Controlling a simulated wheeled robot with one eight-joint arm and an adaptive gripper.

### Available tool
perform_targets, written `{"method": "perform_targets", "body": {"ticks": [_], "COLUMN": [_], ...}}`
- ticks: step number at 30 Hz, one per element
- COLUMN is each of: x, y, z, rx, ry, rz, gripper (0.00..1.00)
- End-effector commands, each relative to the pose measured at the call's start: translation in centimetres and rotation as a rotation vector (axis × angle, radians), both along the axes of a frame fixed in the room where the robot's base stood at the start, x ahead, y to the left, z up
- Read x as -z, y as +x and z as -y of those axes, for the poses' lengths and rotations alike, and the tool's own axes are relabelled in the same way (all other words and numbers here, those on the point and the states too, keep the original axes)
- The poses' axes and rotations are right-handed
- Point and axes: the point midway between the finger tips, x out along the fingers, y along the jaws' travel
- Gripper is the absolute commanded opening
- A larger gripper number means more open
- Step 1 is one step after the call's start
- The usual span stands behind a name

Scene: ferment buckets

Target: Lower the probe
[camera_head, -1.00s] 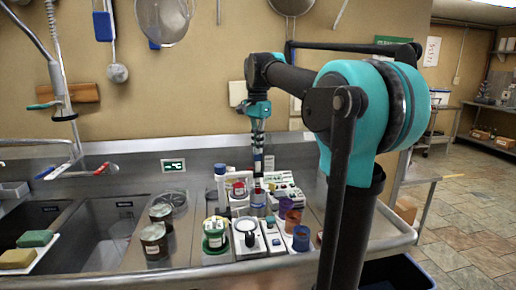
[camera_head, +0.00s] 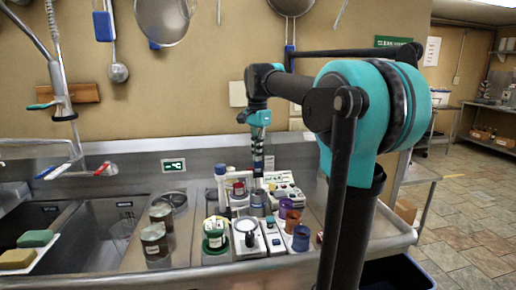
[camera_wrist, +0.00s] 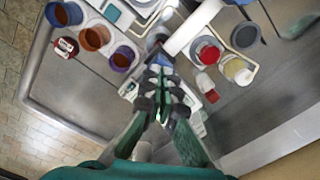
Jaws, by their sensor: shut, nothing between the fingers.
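My gripper (camera_head: 258,172) is shut and empty. It points down over the equipment on the steel counter, above a grey jar (camera_head: 258,203). In the wrist view my gripper's dark fingers (camera_wrist: 163,85) are together over the instruments, hiding what lies directly beneath. A tall white upright with a blue top (camera_head: 220,180) stands left of my gripper; it may be the probe or its stand, but I cannot tell. A pale bar (camera_wrist: 194,27) beside the fingers in the wrist view may be the same part.
A red-lidded jar (camera_wrist: 208,51) and a yellow-lidded jar (camera_wrist: 238,70) stand close by. Orange (camera_head: 292,220) and blue cups (camera_head: 301,238) stand to the right. Metal cans (camera_head: 154,241) and sinks lie left.

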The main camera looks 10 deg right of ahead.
Motion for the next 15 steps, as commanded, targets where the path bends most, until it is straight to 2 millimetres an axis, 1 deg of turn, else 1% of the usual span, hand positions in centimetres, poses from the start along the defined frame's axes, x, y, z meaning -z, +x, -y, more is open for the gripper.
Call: {"method": "perform_targets", "body": {"ticks": [6, 8, 11, 15], "x": [0.6, 0.5, 0.2, -0.8], "y": [0.0, 0.0, 0.0, 0.0], "z": [0.0, 0.0, 0.0, 0.0], "rx": [0.0, 0.0, 0.0, 0.0], "ry": [0.0, 0.0, 0.0, 0.0], "rz": [0.0, 0.0, 0.0, 0.0], "gripper": [0.0, 0.0, 0.0, 0.0]}}
